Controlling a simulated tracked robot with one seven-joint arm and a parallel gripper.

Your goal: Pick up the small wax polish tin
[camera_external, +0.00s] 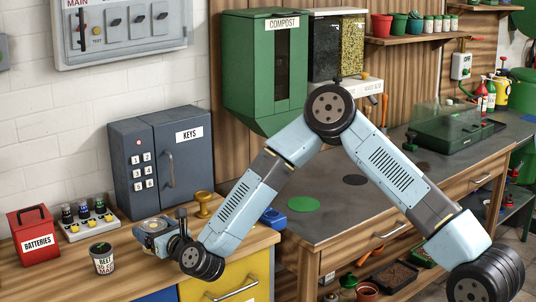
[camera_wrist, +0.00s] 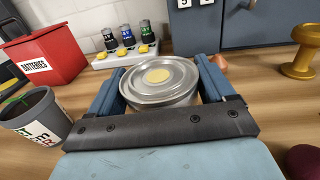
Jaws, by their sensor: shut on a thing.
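The wax polish tin (camera_wrist: 160,80) is a round silver metal tin with a pale yellow spot on its lid. In the wrist view it sits upright between the two blue fingers of my gripper (camera_wrist: 162,90), which is shut on its sides. In the external view my gripper (camera_external: 157,233) is low over the wooden bench, in front of the grey key safe, and mostly hides the tin. I cannot tell whether the tin's base touches the bench.
A plant pot (camera_external: 103,258) and a red batteries box (camera_external: 37,233) stand to the left. A charger tray (camera_external: 88,224) and the grey key safe (camera_external: 160,160) are behind. A brass cup-like piece (camera_external: 204,205) stands to the right.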

